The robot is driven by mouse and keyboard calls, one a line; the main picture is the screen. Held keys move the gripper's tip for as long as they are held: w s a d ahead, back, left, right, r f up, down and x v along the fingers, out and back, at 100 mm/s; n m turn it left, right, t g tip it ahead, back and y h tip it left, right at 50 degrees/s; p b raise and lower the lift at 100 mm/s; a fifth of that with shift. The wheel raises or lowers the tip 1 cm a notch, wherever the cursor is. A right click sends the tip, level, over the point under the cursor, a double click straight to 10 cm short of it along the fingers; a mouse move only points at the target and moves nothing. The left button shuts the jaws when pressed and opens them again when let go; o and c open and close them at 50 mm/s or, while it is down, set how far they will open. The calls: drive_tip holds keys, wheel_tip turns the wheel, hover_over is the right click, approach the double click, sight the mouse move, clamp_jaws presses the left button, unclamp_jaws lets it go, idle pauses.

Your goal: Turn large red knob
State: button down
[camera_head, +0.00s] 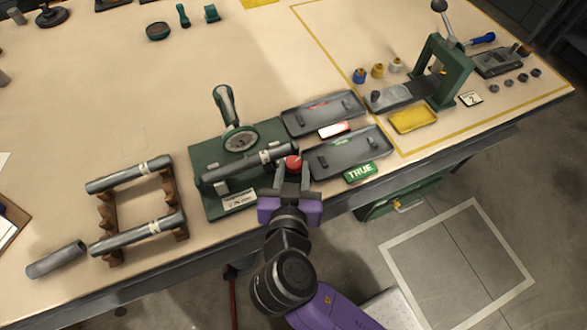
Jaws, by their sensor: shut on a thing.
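The large red knob (293,162) sits at the right end of a grey cylinder (240,166), which lies across a green fixture (207,155) on the table. My gripper (292,177) reaches in from the front edge of the table, with its two fingers at the knob. It is shut on the red knob. The fingers hide the knob's lower part. The fixture has an upright green handle (224,104) and a round dial (239,140) behind the cylinder.
Two dark trays (322,112) (350,150) lie right of the fixture, near a green TRUE label (360,171). A brown rack (108,222) with grey cylinders stands at left. A green press (457,75) stands at right.

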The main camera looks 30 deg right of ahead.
drive_tip(key=c, duration=1)
unclamp_jaws()
drive_tip(key=v, duration=0.7)
drive_tip(key=shift+s+a+b, duration=0.2)
drive_tip(key=shift+s+b, duration=0.1)
drive_tip(key=shift+b, duration=0.05)
drive_tip(key=shift+r, duration=0.15)
